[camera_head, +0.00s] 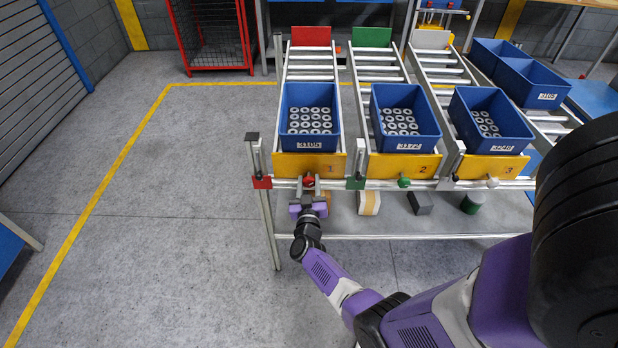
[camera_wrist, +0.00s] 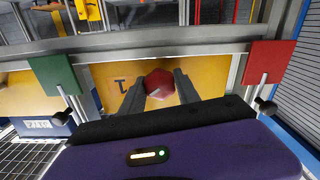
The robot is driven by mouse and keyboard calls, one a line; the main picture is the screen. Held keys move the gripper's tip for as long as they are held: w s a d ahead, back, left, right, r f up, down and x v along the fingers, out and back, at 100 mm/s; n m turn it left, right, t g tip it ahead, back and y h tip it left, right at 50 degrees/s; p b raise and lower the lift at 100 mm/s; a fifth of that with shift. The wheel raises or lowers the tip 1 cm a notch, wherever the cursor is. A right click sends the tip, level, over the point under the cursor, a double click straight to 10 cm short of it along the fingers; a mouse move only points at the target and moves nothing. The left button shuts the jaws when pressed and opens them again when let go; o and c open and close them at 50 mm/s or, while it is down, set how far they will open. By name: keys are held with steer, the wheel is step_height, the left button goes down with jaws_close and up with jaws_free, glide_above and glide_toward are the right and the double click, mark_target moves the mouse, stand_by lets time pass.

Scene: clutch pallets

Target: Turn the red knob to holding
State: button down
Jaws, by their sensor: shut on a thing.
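The red knob (camera_head: 309,181) is on the front rail of the rack, below the yellow plate marked 1 (camera_head: 309,166). In the wrist view the red knob (camera_wrist: 159,84) sits between the two fingers, with a pale mark on its face. My gripper (camera_head: 309,190) reaches up to the knob from the front, and in the wrist view my gripper (camera_wrist: 160,88) has its fingers on either side of the knob, shut on it. No holding label is readable in either view.
A green knob (camera_head: 404,182) and a white knob (camera_head: 492,182) are farther right on the rail. A red plate (camera_head: 262,182) and a green plate (camera_head: 356,183) flank the red knob. Blue bins (camera_head: 309,117) with metal rings stand above. The floor at left is clear.

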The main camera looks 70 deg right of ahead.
steer(key=shift+n+p, duration=0.7)
steer(key=shift+n, duration=0.9)
steer(key=c, duration=1.2)
jaws_free()
steer(key=shift+o, duration=0.2)
steer(key=p+v, duration=0.3)
steer(key=v, duration=0.5)
